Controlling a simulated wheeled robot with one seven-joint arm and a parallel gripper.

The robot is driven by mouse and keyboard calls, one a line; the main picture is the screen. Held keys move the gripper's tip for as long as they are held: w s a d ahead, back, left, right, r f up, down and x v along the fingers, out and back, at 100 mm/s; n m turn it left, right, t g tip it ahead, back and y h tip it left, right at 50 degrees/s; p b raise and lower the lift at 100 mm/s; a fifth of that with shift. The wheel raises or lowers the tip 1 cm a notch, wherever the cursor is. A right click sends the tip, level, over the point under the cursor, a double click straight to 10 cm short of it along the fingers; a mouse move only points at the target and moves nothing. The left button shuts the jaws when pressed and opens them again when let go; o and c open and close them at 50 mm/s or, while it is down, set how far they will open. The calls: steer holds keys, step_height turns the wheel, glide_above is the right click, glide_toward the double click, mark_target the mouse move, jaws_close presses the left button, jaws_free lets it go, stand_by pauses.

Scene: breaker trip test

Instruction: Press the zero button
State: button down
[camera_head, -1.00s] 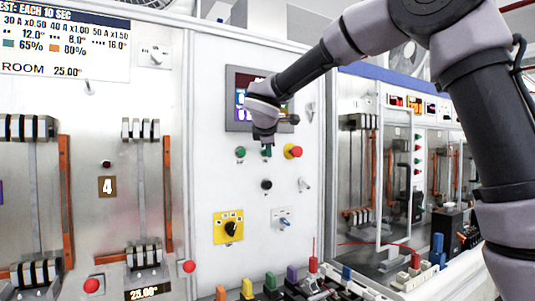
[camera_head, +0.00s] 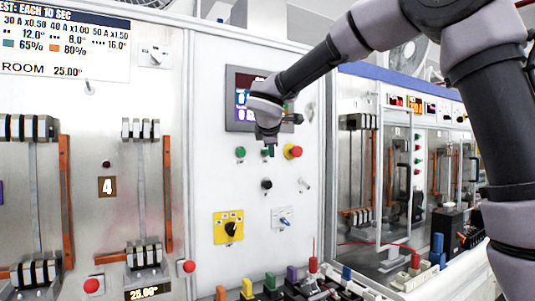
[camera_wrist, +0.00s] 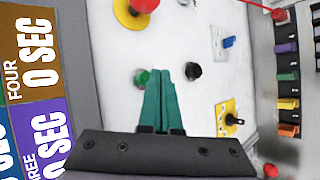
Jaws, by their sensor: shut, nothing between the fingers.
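No label I can read marks the zero button. On the white panel are a green button (camera_head: 240,152), a second green button (camera_wrist: 141,77) and a black button (camera_head: 266,184), which also shows in the wrist view (camera_wrist: 192,71). A red mushroom button (camera_head: 293,151) on a yellow ring sits to the right; it also shows in the wrist view (camera_wrist: 142,5). My gripper (camera_head: 271,151) is shut and empty, its teal fingers in front of the second green button and partly hiding it in the head view. In the wrist view the fingertips (camera_wrist: 160,72) lie between that button and the black one. Contact cannot be told.
Below are a yellow rotary switch (camera_head: 230,227) and a blue-handled switch (camera_head: 284,220). A screen (camera_head: 240,95) is behind my wrist. Coloured blocks (camera_head: 270,283) line the bench below.

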steer(key=shift+s+d, duration=0.7)
steer(key=shift+s, duration=0.35)
steer(key=shift+s+d, duration=0.7)
steer(key=shift+s, duration=0.35)
steer(key=s+d+f+m+g, duration=0.1)
steer(key=s+d+m, duration=0.3)
steer(key=d, duration=0.3)
steer(key=s+d+f+m+g+h, duration=0.1)
steer(key=s+d+m+g, duration=0.2)
steer(key=d, duration=0.5)
steer(key=s+d+f+m, duration=0.1)
steer(key=s+d+m, duration=0.35)
steer(key=d, duration=0.25)
steer(key=s+d+f+m+y, duration=0.1)
steer(key=s+d+f+m, duration=0.1)
steer(key=s+m, duration=0.4)
steer(key=s+d+f+m+y, duration=0.2)
steer(key=s+f+m, duration=0.1)
steer(key=s+m, duration=0.3)
steer(key=shift+s+d, duration=0.35)
steer(key=shift+s, duration=0.25)
